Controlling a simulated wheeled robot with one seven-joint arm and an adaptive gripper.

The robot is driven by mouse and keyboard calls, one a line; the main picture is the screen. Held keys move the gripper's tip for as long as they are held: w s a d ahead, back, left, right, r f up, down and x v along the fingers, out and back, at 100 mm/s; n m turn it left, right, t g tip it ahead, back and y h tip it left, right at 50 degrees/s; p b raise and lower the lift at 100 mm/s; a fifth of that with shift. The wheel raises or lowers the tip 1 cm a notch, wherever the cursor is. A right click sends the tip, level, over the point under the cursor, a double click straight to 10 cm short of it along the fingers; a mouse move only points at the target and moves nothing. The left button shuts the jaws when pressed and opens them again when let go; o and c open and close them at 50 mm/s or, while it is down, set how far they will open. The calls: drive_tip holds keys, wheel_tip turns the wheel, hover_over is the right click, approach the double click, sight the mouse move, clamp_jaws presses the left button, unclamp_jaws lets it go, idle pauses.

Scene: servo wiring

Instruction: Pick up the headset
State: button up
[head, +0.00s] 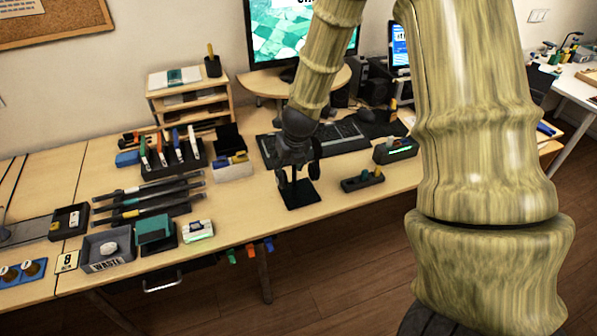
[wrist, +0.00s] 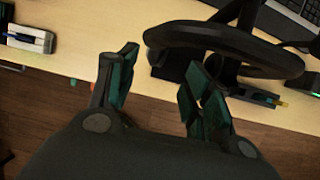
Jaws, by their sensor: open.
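The black headset (wrist: 225,40) shows in the wrist view as a dark curved band, up and to the right of the fingers. It appears to hang on a dark stand, whose square base (head: 300,196) shows near the table's front edge in the head view. My gripper (wrist: 160,75) is open, with no object visible between its fingers. The right finger is close to the headset in the picture; I cannot tell whether they touch. In the head view my gripper (head: 296,160) covers much of the headset and stand.
A black keyboard (head: 340,137) lies behind the stand. A small dark holder (head: 362,180) stands to its right. On the left are a pen rack (head: 173,158), a grey waste tray (head: 108,246) and several dark strips. Bare table (head: 240,205) lies left of the stand.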

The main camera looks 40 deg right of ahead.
sight(283, 173)
drive_tip(key=shift+p+x, duration=0.35)
drive_tip(key=shift+x, duration=1.85)
drive_tip(key=shift+w+a+f+p, duration=0.1)
drive_tip(key=shift+w+f+p, duration=0.35)
drive_tip(key=shift+f, duration=0.2)
drive_tip(key=shift+p+x, duration=0.45)
drive_tip(key=shift+x, duration=1.3)
drive_tip(key=shift+r, duration=0.1)
drive_tip(key=shift+c, duration=0.4)
clamp_jaws()
